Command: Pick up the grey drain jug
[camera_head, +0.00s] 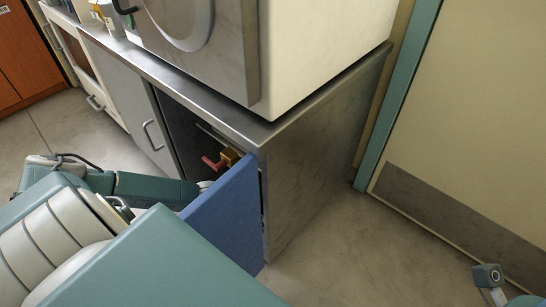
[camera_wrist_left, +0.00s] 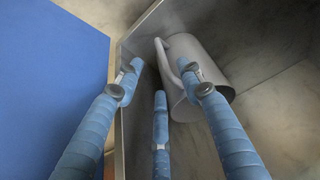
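The grey drain jug (camera_wrist_left: 188,48) shows in the left wrist view at upper centre, inside the cabinet. It seems tilted in this view, with its handle (camera_wrist_left: 165,62) on its left side. My left gripper (camera_wrist_left: 162,88) has its blue fingers spread open. The handle lies beyond and between the fingertips, and the right finger overlaps the jug's body. I cannot tell whether they touch. In the head view the jug is hidden, and my left gripper is hidden behind the open blue door.
The blue cabinet door (camera_head: 222,215) stands open beside my left arm. A red and yellow valve-like fitting (camera_head: 225,160) is inside the cabinet opening. The incubator (camera_head: 310,45) stands on the steel cabinet (camera_head: 315,165).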

